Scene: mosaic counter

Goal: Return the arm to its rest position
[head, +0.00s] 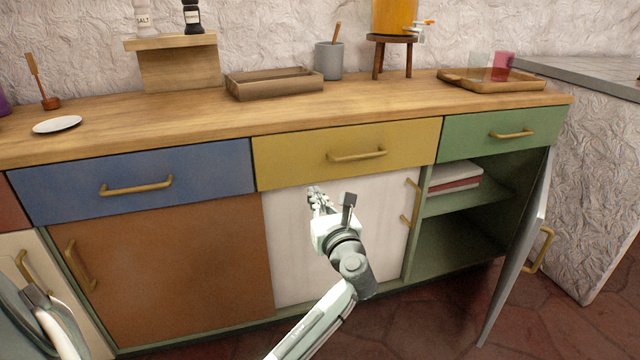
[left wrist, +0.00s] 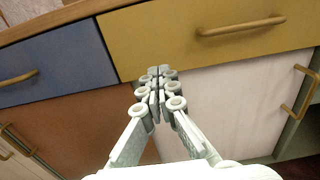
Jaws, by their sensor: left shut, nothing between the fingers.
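My left gripper (head: 316,198) is in front of the white cabinet door (head: 290,240), below the yellow drawer (head: 300,160). Its fingers are shut with nothing between them. In the left wrist view my left gripper (left wrist: 158,85) points at the cabinet front, with the yellow drawer (left wrist: 150,35) above and the white door (left wrist: 235,110) behind. I cannot tell whether the fingertips touch the front. My right gripper is not clearly in view.
The grey door (head: 520,245) at right stands open and sticks out over the floor. The green drawer (head: 470,138), yellow drawer and blue drawer (head: 200,170) are shut. A wooden tray (head: 275,85), grey cup (head: 328,62) and white plate (head: 57,125) stand on the counter.

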